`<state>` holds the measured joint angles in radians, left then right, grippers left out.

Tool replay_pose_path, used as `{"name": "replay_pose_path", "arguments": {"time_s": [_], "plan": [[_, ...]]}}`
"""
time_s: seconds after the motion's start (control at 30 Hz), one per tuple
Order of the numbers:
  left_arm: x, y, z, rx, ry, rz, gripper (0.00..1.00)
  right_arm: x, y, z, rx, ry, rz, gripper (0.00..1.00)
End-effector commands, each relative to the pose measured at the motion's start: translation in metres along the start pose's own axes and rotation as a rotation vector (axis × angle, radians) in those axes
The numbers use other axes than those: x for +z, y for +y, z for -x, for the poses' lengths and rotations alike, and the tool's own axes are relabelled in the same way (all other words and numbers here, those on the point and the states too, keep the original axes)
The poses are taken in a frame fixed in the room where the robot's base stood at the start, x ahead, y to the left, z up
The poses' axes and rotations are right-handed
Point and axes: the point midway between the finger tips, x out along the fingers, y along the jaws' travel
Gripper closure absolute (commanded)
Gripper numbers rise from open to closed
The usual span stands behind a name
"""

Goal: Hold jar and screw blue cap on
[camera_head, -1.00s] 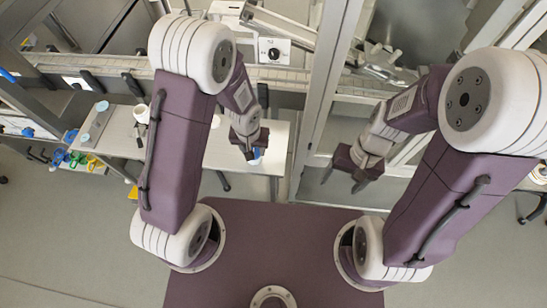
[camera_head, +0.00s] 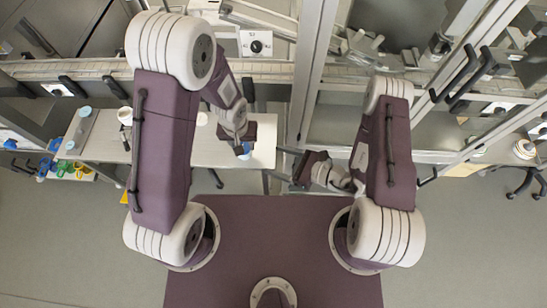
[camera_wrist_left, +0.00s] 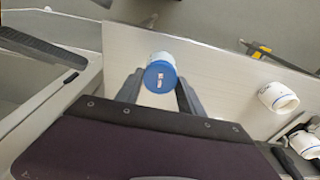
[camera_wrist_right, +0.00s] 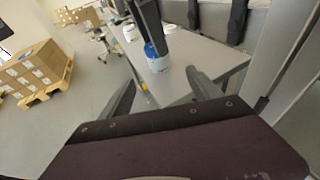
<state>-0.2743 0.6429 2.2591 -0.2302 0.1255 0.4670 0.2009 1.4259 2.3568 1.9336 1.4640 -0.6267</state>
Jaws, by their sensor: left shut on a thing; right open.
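A white and blue jar (camera_wrist_left: 161,80) shows in the left wrist view between the fingers of my left gripper (camera_wrist_left: 160,92), its blue end facing that camera. My left gripper is shut on it and holds it over the table; in the head view only a small blue part (camera_head: 243,152) shows. In the right wrist view the jar (camera_wrist_right: 157,64) has blue above and white below, beyond my right gripper (camera_wrist_right: 163,92), which is open and empty. In the head view my right gripper (camera_head: 298,167) points left towards the jar, with a gap between. I cannot tell whether the blue part is a separate cap.
The pale table (camera_head: 190,148) carries more white jars, such as one near its back (camera_head: 125,115), and a grey holder with blue discs (camera_head: 70,146). Coloured tools (camera_head: 62,168) are at the left. A metal frame post (camera_head: 303,75) stands behind the grippers. Boxes on pallets (camera_wrist_right: 35,72) are farther off.

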Motion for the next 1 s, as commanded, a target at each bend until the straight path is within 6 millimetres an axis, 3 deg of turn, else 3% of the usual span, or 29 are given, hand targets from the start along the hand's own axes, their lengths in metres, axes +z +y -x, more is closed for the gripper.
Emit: {"name": "replay_pose_path", "arguments": {"time_s": [0.17,0.4,0.53,0.7,0.97,1.0], "plan": [[0.000,0.000,0.000,0.000,0.000,0.000,0.92,0.000,0.003,-0.026,0.012,0.000,0.005,0.28],[0.000,0.000,0.000,0.000,0.000,0.000,0.92,0.001,0.003,-0.082,0.011,-0.002,0.007,0.28],[0.000,0.000,0.000,0.000,0.000,0.000,0.92,0.001,0.003,-0.103,0.009,-0.001,0.005,0.28],[0.000,0.000,0.000,0.000,0.000,0.000,0.92,0.001,0.002,-0.117,0.006,-0.001,0.001,0.28],[0.000,0.000,0.000,0.000,0.000,0.000,0.92,0.001,0.002,-0.118,0.005,-0.001,0.000,0.28],[0.000,0.000,0.000,0.000,0.000,0.000,0.92,0.001,0.002,-0.118,0.005,-0.001,0.000,0.36]]}}
